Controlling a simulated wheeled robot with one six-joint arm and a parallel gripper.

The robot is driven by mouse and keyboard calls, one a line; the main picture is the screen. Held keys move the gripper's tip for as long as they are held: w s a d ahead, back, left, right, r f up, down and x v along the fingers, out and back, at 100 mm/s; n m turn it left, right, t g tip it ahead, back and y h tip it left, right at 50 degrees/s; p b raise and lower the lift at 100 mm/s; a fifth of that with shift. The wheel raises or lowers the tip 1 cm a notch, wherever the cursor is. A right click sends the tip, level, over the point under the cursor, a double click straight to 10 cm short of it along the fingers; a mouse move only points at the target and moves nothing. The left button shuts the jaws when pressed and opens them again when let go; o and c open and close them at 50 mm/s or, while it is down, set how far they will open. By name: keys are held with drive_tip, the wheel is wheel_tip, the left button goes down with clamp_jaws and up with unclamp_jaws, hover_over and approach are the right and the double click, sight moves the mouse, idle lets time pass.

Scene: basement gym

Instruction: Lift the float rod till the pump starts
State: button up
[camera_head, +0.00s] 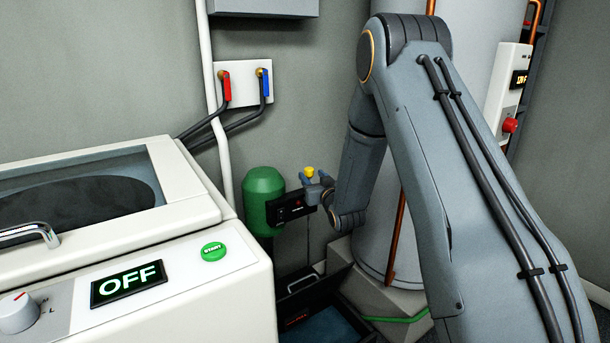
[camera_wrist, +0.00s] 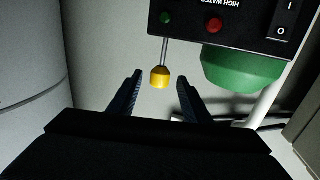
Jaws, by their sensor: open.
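The float rod shows in the wrist view as a thin double stem (camera_wrist: 165,52) with a yellow knob (camera_wrist: 159,79) on its end. The yellow knob also shows in the head view (camera_head: 310,172), above the pump's black control box (camera_head: 290,208). The green pump (camera_head: 263,195) stands behind the white machine. My gripper (camera_wrist: 158,84) is open, with one finger on each side of the knob and a visible gap to each. In the wrist view the box (camera_wrist: 235,22) carries a green lamp, a red lamp, HIGH WATER lettering and a rocker switch. The rod's lower part is hidden.
A white machine (camera_head: 180,265) with an OFF display fills the left. A pale tank (camera_head: 400,225) with copper pipes stands behind my arm. An open dark box (camera_head: 305,300) lies below the pump. Red and blue taps (camera_head: 245,85) are on the wall.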

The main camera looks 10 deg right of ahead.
drive_tip(key=shift+w+t, duration=0.3)
drive_tip(key=shift+w, duration=0.2)
drive_tip(key=w+a, duration=0.1)
drive_tip(key=w, duration=0.6)
drive_tip(key=shift+w, duration=0.1)
